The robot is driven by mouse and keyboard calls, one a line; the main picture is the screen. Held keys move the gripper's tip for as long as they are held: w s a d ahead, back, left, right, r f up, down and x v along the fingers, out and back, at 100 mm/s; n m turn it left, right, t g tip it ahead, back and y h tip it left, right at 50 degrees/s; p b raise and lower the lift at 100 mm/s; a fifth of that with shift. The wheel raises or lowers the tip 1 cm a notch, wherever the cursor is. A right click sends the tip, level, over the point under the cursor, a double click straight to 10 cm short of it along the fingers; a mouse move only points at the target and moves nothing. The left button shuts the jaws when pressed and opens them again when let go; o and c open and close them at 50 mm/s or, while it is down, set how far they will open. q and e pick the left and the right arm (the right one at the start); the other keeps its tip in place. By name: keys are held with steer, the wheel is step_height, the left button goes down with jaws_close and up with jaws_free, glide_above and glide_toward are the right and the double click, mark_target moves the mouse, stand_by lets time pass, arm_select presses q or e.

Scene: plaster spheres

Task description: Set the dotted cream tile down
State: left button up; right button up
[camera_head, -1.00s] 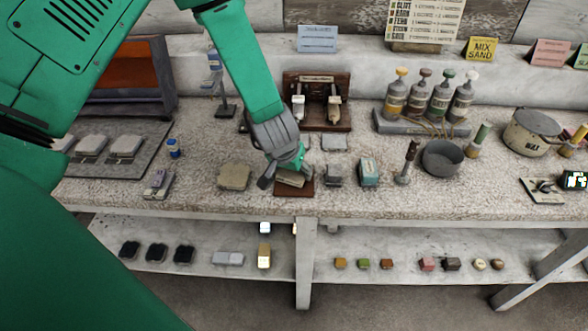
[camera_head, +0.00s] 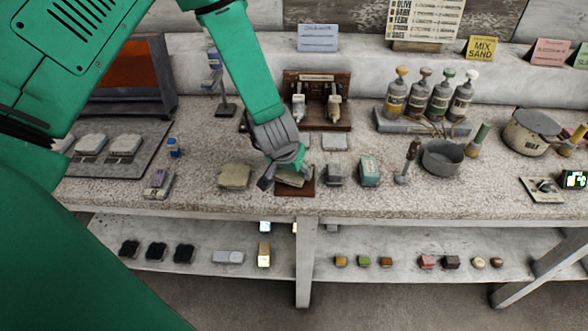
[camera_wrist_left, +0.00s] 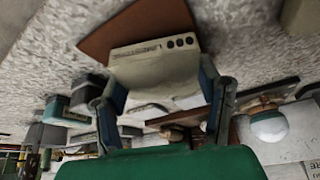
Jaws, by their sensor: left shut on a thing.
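The dotted cream tile (camera_wrist_left: 155,62) is a thick cream block with a row of three dark dots and small dark lettering on one face. In the head view the tile (camera_head: 292,178) is partly covered by my gripper. My left gripper (camera_head: 285,175) is shut on it. In the wrist view the fingers of my left gripper (camera_wrist_left: 162,88) are at both sides of the tile. A red-brown square mat (camera_head: 295,191) lies under the tile, and its corner shows in the wrist view (camera_wrist_left: 130,27). I cannot tell whether the tile touches the mat. My right gripper is not in view.
A beige block (camera_head: 235,176) lies left of the mat. A small grey block (camera_head: 333,175) and a teal box (camera_head: 369,172) stand to its right. A dark wooden stand (camera_head: 318,84) is behind. The bench's front edge (camera_head: 300,207) is close in front.

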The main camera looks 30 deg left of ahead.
arm_select(q)
steer(key=shift+a+f, duration=0.25)
steer(key=shift+f, duration=0.2)
steer(key=o, duration=1.4)
steer(key=shift+d, duration=0.15)
steer(key=shift+c, duration=0.2)
steer(key=shift+o, duration=0.8)
steer(key=shift+d, duration=0.1)
steer(key=shift+r+p, duration=1.9)
steer(key=shift+r, duration=0.1)
